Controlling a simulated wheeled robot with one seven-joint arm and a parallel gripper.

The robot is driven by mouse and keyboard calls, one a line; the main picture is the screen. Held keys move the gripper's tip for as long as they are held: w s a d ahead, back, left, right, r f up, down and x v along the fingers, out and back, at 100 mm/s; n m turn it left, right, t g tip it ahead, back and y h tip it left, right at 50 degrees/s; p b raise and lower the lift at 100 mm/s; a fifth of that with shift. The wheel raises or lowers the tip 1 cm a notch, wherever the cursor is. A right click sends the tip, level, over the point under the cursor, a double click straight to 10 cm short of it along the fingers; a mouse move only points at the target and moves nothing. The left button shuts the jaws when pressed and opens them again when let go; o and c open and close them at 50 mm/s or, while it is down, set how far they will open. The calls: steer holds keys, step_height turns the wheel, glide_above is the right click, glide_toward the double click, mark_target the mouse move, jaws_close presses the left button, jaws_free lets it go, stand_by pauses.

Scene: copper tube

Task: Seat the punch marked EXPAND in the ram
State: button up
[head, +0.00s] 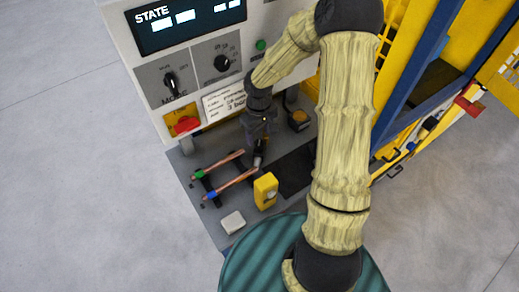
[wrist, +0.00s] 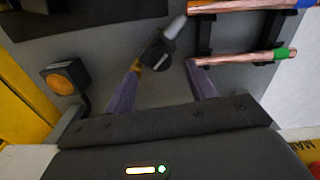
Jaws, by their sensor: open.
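A dark punch (wrist: 160,51) with a small pale label and a grey metal nose is in the wrist view, ahead of my gripper. I cannot read its marking. In the head view the punch (head: 258,158) shows small just below my gripper (head: 260,132). My gripper's two purple fingers (wrist: 164,68) are open, one on each side of the punch's near end. The left fingertip looks close to it; I cannot tell whether they touch. I cannot make out the ram.
Copper tubes (head: 230,185) with green and blue marks lie on a black rack left of the punch. A yellow block (head: 265,190), a white box (head: 232,222) and an orange button box (head: 298,119) stand nearby. The control cabinet (head: 190,60) is behind; a yellow-blue frame (head: 420,95) is right.

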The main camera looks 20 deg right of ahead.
mark_target(258, 142)
steer(key=shift+f+p, duration=0.8)
steer(key=shift+f, duration=1.8)
jaws_close()
steer(key=shift+r, duration=0.1)
